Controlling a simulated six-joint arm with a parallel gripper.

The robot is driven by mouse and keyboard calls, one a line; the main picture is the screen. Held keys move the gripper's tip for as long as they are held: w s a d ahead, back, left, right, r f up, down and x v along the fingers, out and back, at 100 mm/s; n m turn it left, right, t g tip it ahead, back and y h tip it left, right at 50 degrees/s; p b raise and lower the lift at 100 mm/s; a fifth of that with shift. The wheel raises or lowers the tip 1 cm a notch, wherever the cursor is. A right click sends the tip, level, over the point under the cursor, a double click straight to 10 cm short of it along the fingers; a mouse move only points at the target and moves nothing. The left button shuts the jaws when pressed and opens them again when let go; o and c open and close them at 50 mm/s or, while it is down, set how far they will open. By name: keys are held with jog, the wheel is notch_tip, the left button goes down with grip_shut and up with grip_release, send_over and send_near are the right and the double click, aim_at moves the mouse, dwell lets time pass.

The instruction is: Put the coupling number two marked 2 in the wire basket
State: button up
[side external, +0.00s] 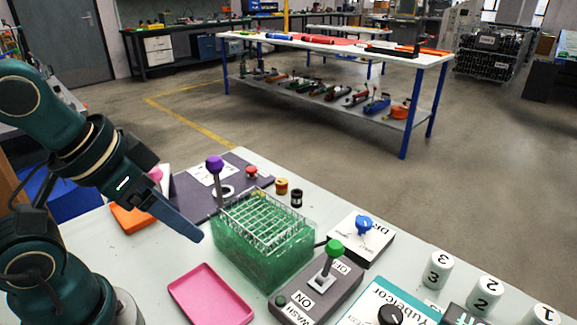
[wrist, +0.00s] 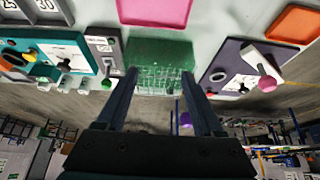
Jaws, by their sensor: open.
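The white coupling marked 2 (side external: 484,296) stands upright at the lower right of the side view, between the couplings marked 3 (side external: 437,270) and 1 (side external: 541,316). In the wrist view it appears to be the middle small white cylinder (wrist: 65,87) at the left; its mark is unreadable there. The wire basket, a green box with a pale wire grid on top (side external: 222,254), stands mid-table. It is also between my fingers in the wrist view (wrist: 158,52). My gripper (side external: 197,238) is open and empty, above and left of the basket, far from the coupling.
A pink tray (side external: 210,297) lies before the basket. A grey switch box with a green-knobbed lever (side external: 335,250) and a blue-knobbed box (side external: 364,225) stand between basket and couplings. A purple-knobbed lever (side external: 215,165) rises behind the basket. A teal panel (side external: 365,305) lies near the couplings.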

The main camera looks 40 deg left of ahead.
dwell(0.4)
jog(key=w+d+n+g+h, duration=0.3)
jog(key=d+n+g, duration=0.15)
jog(key=d, duration=0.75)
jog(key=s+d+f+m+g, duration=0.1)
jog(key=s+d+f+g, duration=0.1)
jog(key=d+f, duration=0.1)
jog(key=s+d+f+m+g+y, duration=0.1)
jog(key=s+d+f, duration=0.2)
jog(key=d+f, duration=0.1)
jog(key=s+d+f+m+g+y, duration=0.1)
jog(key=s+d+f+g, duration=0.1)
jog(key=s+d+f, duration=0.1)
jog(key=shift+s+d+f+g, duration=0.1)
jog(key=shift+d+f+g, duration=0.25)
jog(key=shift+f, duration=0.05)
jog(key=shift+x, duration=2.4)
jog(key=shift+c, duration=0.3)
